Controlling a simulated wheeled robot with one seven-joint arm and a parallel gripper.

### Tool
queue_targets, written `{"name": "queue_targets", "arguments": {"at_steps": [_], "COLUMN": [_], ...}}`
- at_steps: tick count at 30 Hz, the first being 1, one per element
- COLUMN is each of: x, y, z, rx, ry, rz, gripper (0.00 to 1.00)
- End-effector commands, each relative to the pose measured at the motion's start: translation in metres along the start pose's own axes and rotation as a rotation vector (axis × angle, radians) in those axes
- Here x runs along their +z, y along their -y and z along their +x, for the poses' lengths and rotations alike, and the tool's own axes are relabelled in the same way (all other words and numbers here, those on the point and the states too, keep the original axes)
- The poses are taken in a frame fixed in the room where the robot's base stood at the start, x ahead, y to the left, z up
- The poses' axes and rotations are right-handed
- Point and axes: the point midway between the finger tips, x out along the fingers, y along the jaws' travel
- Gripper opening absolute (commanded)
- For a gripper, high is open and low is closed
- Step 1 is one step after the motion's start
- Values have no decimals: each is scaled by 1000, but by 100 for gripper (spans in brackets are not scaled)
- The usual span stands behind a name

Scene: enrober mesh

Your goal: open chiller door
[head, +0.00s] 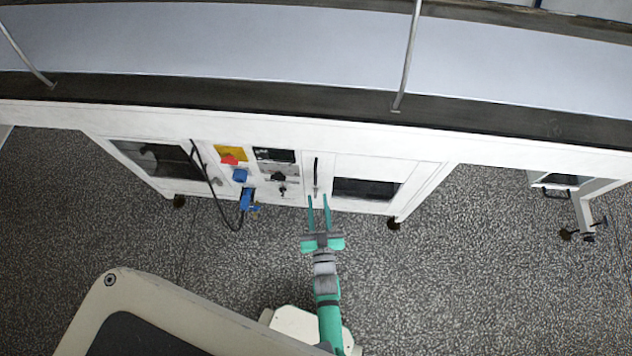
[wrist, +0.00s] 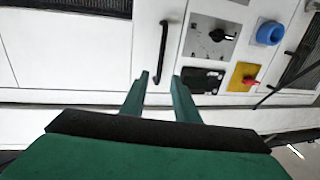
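The chiller door looks like the white panel (head: 343,170) on the cabinet front, with a dark window (head: 366,189) in it. A black vertical bar handle (head: 316,176) is at the panel's left edge in the head view. The handle also shows in the wrist view (wrist: 163,52), above the fingertips. My green gripper (head: 318,199) is open and empty, its two fingers pointing at the cabinet just below the handle in the picture. In the wrist view the open fingers (wrist: 160,78) stand apart, with the handle's lower end near the gap between them. No contact is visible.
Left of the handle is a control panel with a red switch on yellow (head: 230,157), a black rotary switch (head: 278,176) and a blue plug (head: 246,198) with a hanging cable. A conveyor belt (head: 230,40) runs above. The speckled floor (head: 470,260) at right is clear.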

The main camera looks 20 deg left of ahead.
Motion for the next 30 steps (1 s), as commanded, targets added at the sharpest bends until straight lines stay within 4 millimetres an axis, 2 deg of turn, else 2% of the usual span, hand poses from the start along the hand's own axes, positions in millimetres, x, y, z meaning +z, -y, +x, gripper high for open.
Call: {"name": "queue_targets", "arguments": {"at_steps": [1,6,12,18,25,26,29,30], "x": [-1,-1,-1,0,0,0,0,0], "y": [0,0,0,-1,-1,-1,-1,-1], "z": [11,41,65,74,74,74,74,74], "rx": [0,-1,0,1,1,1,1,1], "ry": [-4,-3,-1,0,0,0,0,0], "rz": [0,0,0,0,0,0,0,0], "gripper": [28,28,28,28,28,26,2,0]}}
